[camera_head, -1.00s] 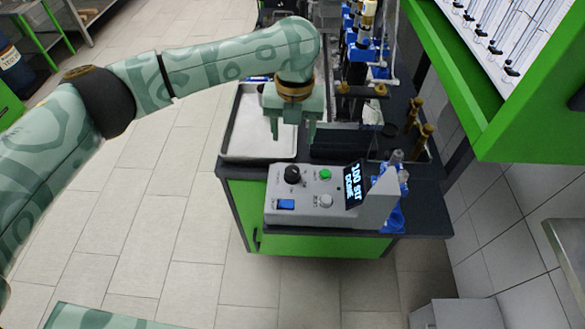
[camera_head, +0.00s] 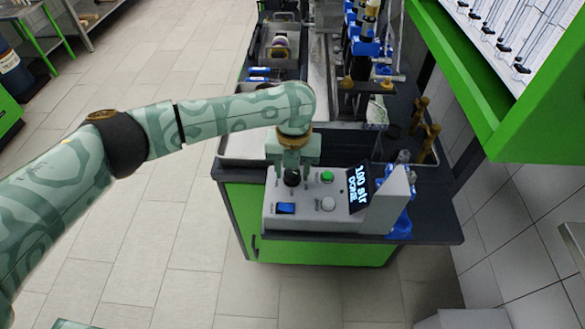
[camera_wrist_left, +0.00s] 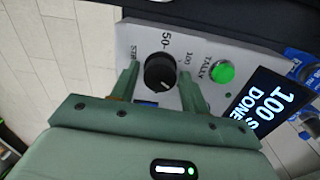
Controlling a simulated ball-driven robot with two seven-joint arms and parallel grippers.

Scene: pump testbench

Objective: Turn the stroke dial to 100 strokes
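The black stroke dial (camera_head: 291,179) is on the top face of the grey control box (camera_head: 262,215), partly hidden by my left gripper in the head view. In the left wrist view the dial (camera_wrist_left: 160,72) shows beside the printed 50 and 100 marks; I cannot read its pointer surely. My left gripper (camera_head: 291,172) points down over the dial. Its fingers (camera_wrist_left: 158,88) are open, one on each side of the dial, with gaps visible; I see no clear contact. The box's screen (camera_head: 358,188) reads 100 STR DONE.
A pale tray (camera_head: 245,147) lies behind the box. Brown-topped fittings (camera_head: 429,138) stand at the right. Open floor lies left.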

